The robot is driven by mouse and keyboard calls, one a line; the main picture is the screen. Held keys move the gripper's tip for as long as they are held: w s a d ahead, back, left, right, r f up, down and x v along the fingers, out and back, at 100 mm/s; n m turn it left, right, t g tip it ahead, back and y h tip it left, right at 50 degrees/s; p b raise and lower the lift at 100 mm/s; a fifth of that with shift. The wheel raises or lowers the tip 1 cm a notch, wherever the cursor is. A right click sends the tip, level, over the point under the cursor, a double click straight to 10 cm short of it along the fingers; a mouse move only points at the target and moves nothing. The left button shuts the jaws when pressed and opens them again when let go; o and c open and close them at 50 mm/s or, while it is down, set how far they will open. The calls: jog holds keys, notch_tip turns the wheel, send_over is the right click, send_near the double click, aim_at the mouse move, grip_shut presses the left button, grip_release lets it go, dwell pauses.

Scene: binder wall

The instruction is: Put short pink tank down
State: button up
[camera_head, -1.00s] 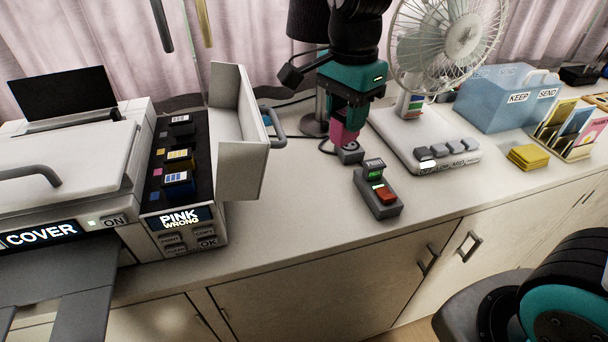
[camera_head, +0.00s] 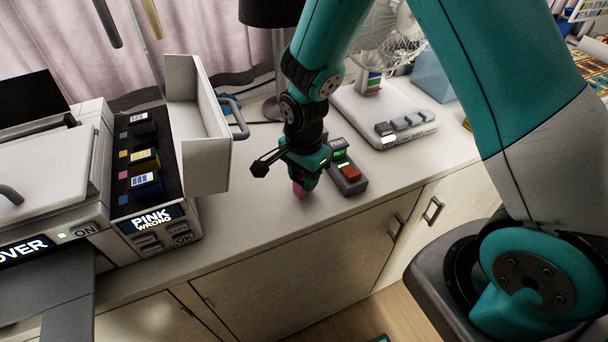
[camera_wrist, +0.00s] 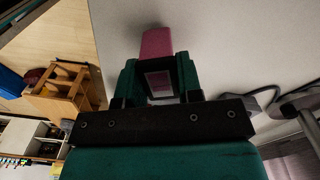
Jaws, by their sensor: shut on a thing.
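My gripper (camera_head: 303,178) is shut on the short pink tank (camera_head: 300,189), low over the light counter, left of the grey device with the red button. Only the tank's lower end shows below the jaws in the head view. In the wrist view the pink tank (camera_wrist: 157,42) sticks out beyond my teal fingers (camera_wrist: 158,78), with pale counter behind it. I cannot tell whether the tank touches the counter.
The grey device (camera_head: 348,178) stands close to the right of my gripper. The printer (camera_head: 150,228) reads "PINK WRONG"; its raised lid (camera_head: 205,125) stands behind left. The fan base (camera_head: 385,115) is behind right. Counter (camera_head: 245,215) is bare at left and front.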

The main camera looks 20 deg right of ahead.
jog(key=shift+f, duration=0.4)
jog(key=shift+f, duration=0.15)
jog(key=o, duration=0.9)
notch_tip(320, 180, up, 12)
jog(key=b, duration=0.2)
jog(key=shift+f+b, duration=0.25)
jog(key=shift+b, duration=0.1)
jog(key=s+a+r+n+y, duration=0.1)
jog(key=s+r+n, duration=0.2)
jog(key=s+n, duration=0.3)
jog(key=s+a+r+n+y, duration=0.1)
jog(key=s+a+r+n, duration=0.1)
jog(key=s+r+n, duration=0.2)
jog(key=s+a+r+n+y, duration=0.2)
jog(key=s+r+n, duration=0.2)
jog(key=s+n, duration=0.5)
jog(key=shift+a+n, duration=0.1)
jog(key=shift+n, duration=0.7)
